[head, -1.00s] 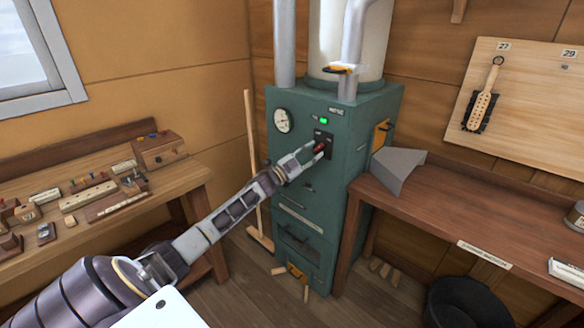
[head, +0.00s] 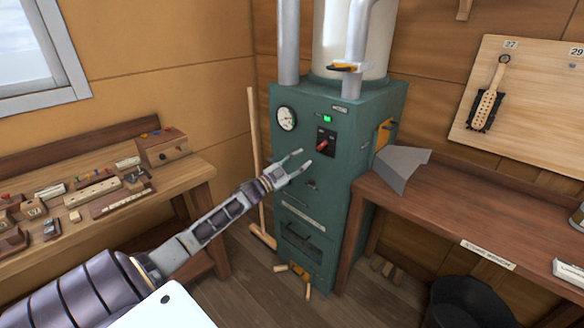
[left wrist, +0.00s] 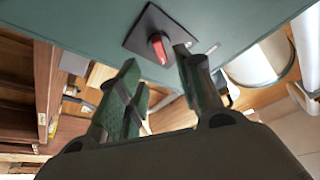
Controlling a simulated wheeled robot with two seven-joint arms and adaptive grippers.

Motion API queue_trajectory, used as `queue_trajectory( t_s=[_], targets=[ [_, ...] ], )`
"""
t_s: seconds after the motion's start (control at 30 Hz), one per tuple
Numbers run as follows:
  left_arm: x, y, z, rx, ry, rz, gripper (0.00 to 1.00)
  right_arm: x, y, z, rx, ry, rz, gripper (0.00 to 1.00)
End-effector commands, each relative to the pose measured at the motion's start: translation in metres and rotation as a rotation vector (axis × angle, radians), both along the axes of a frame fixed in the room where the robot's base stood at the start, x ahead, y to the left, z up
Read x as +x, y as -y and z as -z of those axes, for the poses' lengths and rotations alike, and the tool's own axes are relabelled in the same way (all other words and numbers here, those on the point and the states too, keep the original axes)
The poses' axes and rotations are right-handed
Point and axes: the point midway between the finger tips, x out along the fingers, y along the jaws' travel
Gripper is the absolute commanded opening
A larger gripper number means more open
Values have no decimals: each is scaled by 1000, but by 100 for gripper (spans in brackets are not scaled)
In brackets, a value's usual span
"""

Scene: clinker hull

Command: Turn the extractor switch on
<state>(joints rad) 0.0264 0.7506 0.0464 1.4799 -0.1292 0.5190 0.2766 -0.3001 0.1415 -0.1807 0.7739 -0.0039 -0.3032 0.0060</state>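The extractor switch is a red lever (head: 321,145) on a black plate on the front of the green extractor cabinet (head: 345,200). A green lamp (head: 327,118) is lit above it. In the left wrist view the red lever (left wrist: 159,48) stands on its dark plate, just beyond the fingertips. My left gripper (head: 305,160) is open and empty, a little below and left of the switch and apart from it. Its two fingers (left wrist: 156,62) show in the left wrist view with a gap between them. My right gripper is not in view.
A round gauge (head: 287,118) sits left of the switch. A workbench with small blocks and tools (head: 95,190) is at left. A brown bench (head: 480,210) with a grey hood (head: 402,168) is at right. A black bucket (head: 465,303) stands on the floor.

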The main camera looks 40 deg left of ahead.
Motion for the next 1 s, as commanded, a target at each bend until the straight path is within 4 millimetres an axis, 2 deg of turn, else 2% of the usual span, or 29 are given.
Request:
queue_trajectory(
  t_s=[0.43,1.0],
  targets=[
    [-28,-9,10,0,-2,0,36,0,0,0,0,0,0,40],
    [-32,-11,11,0,-1,-1,36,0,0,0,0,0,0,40]
  ],
)
